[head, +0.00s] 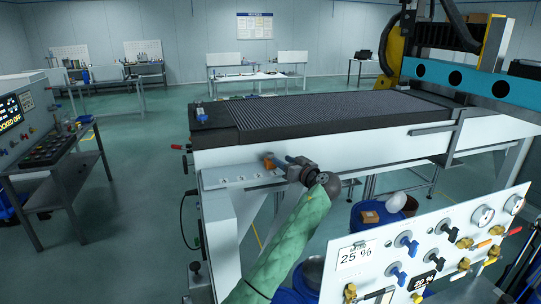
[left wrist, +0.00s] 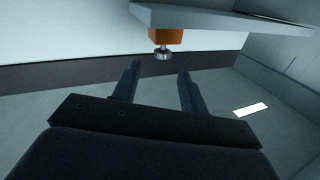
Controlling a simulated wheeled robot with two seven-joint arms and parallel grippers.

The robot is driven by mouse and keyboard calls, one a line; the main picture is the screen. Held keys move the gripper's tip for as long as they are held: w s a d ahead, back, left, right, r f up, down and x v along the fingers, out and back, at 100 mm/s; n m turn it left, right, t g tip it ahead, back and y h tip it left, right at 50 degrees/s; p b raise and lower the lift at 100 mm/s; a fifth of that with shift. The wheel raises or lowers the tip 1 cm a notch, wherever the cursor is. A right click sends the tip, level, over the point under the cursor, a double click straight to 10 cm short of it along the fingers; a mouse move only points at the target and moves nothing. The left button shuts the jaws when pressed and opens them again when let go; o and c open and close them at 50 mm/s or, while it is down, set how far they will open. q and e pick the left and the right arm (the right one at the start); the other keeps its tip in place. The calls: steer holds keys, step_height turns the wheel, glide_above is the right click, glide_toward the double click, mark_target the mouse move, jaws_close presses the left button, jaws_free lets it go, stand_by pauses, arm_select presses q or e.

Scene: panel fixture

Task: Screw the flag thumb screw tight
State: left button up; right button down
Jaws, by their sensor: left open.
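An orange block (head: 268,164) sits on the pale ledge (head: 232,177) at the front side of the large machine table. In the left wrist view the orange block (left wrist: 166,36) has a short silver screw-like piece (left wrist: 162,53) standing out from it toward my gripper. I cannot make out a flag shape on it. My left gripper (head: 279,161) is close to the block at its right in the head view. In the left wrist view its two fingers (left wrist: 158,84) are apart and empty, with the silver piece beyond their tips, roughly in line with the gap. My right gripper is out of view.
The machine's slatted bed (head: 330,113) is above and behind the ledge. A grey shelf-like edge (left wrist: 215,22) overhangs beside the block in the left wrist view. A valve panel (head: 425,250) stands at lower right, and a control console (head: 45,140) at left.

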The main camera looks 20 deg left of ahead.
mark_target(270, 153)
arm_select(q)
steer(key=a+p, duration=0.1)
steer(key=w+a+n, duration=0.1)
steer(key=p, duration=0.1)
steer(key=shift+w+a+r+n+p, duration=0.25)
steer(key=shift+w+a+n+p, duration=0.05)
steer(key=shift+w+a+n, duration=0.1)
steer(key=p+x, duration=0.2)
steer(key=x, duration=0.1)
steer(key=shift+f, duration=0.15)
steer(key=shift+p+x, duration=0.3)
steer(key=shift+x, duration=0.45)
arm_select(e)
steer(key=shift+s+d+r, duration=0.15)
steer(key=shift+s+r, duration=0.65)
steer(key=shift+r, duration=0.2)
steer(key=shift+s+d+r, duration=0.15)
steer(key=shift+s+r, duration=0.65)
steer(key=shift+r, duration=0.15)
arm_select(q)
steer(key=shift+f, duration=0.15)
steer(key=c, duration=0.9)
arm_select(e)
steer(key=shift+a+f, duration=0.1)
